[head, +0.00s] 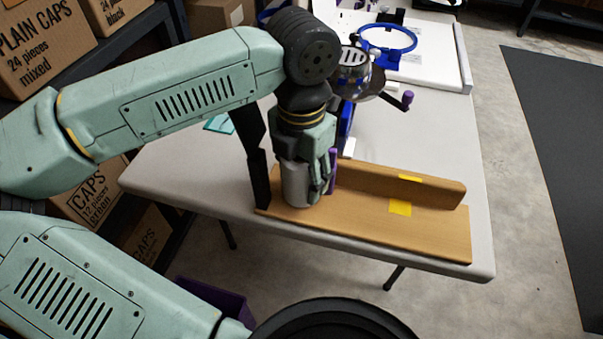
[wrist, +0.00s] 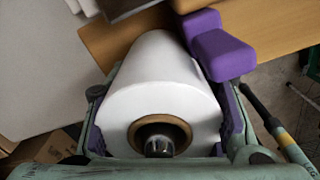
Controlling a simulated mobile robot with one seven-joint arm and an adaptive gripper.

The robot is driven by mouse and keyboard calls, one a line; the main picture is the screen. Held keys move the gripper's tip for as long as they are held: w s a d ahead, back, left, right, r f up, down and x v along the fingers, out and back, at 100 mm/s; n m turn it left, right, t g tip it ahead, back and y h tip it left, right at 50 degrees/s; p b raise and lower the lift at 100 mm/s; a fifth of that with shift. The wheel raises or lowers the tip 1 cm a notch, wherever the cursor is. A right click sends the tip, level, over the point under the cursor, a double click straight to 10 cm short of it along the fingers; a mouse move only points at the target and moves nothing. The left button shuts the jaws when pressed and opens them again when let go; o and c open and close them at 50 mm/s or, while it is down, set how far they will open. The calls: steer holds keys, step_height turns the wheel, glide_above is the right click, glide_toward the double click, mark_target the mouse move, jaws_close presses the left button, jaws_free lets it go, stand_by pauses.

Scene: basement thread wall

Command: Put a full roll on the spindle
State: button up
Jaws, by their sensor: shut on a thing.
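My gripper (wrist: 163,108) is shut on a white roll (wrist: 158,84), with a purple-padded finger on each side. The roll's brown core ring faces the wrist camera. A dark, shiny rounded end (wrist: 158,146) shows inside the core; it looks like the spindle's tip, but I cannot tell for sure. In the head view my gripper (head: 318,165) points down over the left part of a wooden board (head: 340,215). The roll (head: 297,184) looks upright there, its lower end at or just above the board. Its contact and the spindle's base are hidden.
A purple block (wrist: 220,48) is close beside the roll's far end. A black post (head: 258,178) stands at the board's left end. A machine with a blue hoop (head: 388,42) is behind on the table (head: 180,170). The board's right end is clear; cartons (head: 40,45) stand left.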

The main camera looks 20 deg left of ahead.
steer(key=shift+f, duration=0.35)
steer(key=o, duration=1.3)
